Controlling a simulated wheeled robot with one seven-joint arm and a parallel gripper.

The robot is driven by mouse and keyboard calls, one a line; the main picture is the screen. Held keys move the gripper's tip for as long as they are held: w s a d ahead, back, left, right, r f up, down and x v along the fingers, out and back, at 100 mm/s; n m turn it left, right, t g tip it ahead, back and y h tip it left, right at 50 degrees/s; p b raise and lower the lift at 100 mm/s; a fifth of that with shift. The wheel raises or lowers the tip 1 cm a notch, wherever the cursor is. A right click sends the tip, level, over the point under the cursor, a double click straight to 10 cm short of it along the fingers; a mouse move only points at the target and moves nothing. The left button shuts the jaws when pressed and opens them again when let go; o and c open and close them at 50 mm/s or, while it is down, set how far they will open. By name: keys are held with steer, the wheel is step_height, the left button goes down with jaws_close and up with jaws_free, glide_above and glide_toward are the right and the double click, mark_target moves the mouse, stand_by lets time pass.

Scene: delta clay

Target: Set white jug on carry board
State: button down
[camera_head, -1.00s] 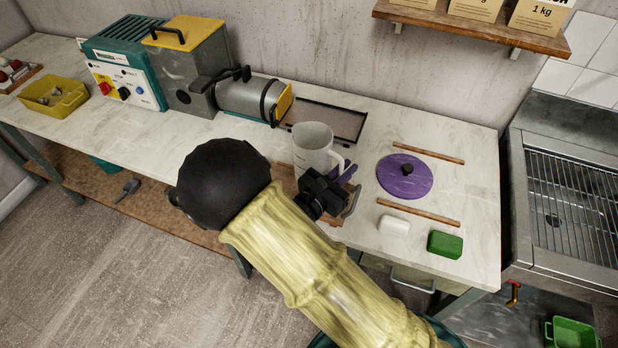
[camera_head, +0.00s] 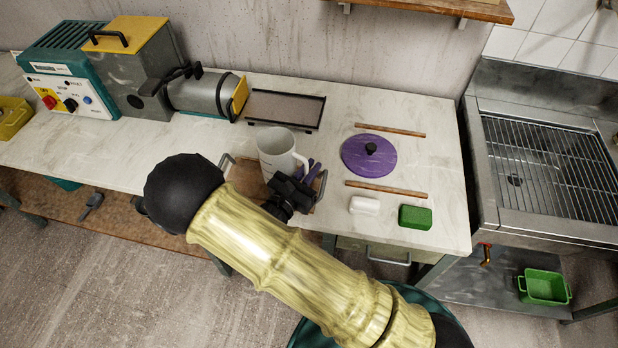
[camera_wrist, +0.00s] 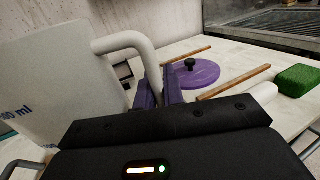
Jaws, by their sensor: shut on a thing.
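The white jug (camera_head: 277,150) stands upright over the wooden carry board (camera_head: 243,177), which has a metal handle at each end. My gripper (camera_head: 308,172) is at the jug's right side with its purple fingers shut on the jug's handle. In the wrist view the jug (camera_wrist: 60,85) fills the left side, and its handle runs down between the fingers (camera_wrist: 158,92). The jug's base is partly hidden by my gripper and arm. I cannot tell whether it touches the board.
A purple lid (camera_head: 369,156) lies between two wooden strips right of the jug. A white block (camera_head: 364,205) and a green block (camera_head: 415,217) lie near the front edge. A dark tray (camera_head: 285,110) and a grey cylinder machine (camera_head: 205,95) stand behind. A sink (camera_head: 550,170) is at right.

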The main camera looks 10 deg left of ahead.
steer(key=shift+s+a, duration=0.1)
steer(key=shift+s, duration=0.05)
steer(key=shift+f, duration=2.05)
steer(key=shift+f, duration=0.2)
steer(key=c, duration=1.5)
jaws_free()
steer(key=shift+r, duration=0.1)
